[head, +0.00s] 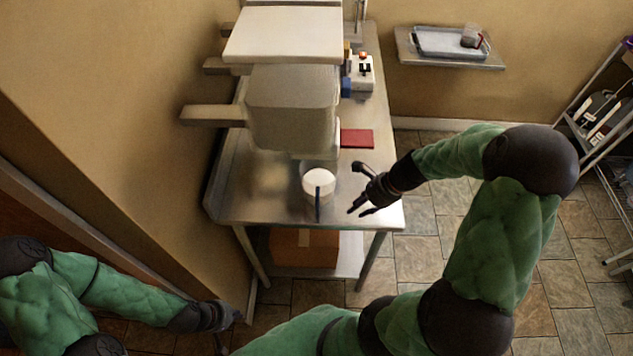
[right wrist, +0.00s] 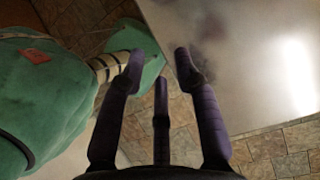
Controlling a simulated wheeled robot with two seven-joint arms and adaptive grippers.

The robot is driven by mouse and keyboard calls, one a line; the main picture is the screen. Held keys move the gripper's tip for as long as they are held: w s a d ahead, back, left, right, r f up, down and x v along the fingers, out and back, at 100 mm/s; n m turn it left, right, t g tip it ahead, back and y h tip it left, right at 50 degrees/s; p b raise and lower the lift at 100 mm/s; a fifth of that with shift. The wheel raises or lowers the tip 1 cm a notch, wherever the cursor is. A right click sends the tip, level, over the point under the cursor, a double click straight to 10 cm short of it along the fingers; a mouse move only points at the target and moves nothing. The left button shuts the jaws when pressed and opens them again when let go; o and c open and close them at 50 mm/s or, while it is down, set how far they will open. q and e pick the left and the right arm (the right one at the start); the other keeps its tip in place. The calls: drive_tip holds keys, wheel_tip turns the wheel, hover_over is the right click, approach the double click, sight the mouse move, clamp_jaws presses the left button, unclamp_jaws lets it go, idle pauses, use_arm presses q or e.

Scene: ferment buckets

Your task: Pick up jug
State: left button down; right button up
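A round white-topped container (head: 319,182) with a dark blue upright strip, possibly a handle, stands near the front of the metal table. I cannot tell for sure which is the jug. My right gripper (head: 358,190) is just right of the white container, over the table's right part, its fingers spread and empty. Its three dark fingers also show apart in the right wrist view (right wrist: 160,62). My left gripper (head: 227,324) is low at the left, its fingers unclear.
The metal table (head: 245,205) carries a large grey machine (head: 290,105), a red flat item (head: 357,139) and a small device (head: 360,75). A cardboard box (head: 304,248) is on its lower shelf. The tray (head: 425,42) is on the back wall; a rack stands right.

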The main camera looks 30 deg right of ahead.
sight(317, 208)
drive_tip(key=w+a, duration=0.1)
drive_tip(key=a, duration=0.1)
drive_tip(key=w+a, duration=0.1)
drive_tip(key=a, duration=0.1)
drive_tip(key=w+a, duration=0.1)
drive_tip(key=shift+w+a, duration=0.25)
drive_tip(key=shift+a, duration=0.15)
drive_tip(key=a, duration=0.1)
drive_tip(key=w+a, duration=0.1)
drive_tip(key=a, duration=0.1)
drive_tip(key=w+a, duration=0.1)
drive_tip(key=shift+w+a+f, duration=0.15)
drive_tip(key=shift+w+f, duration=0.1)
drive_tip(key=shift+f, duration=0.15)
drive_tip(key=shift+f+b, duration=0.15)
drive_tip(key=shift+b, duration=0.15)
drive_tip(key=shift+w, duration=0.1)
clamp_jaws()
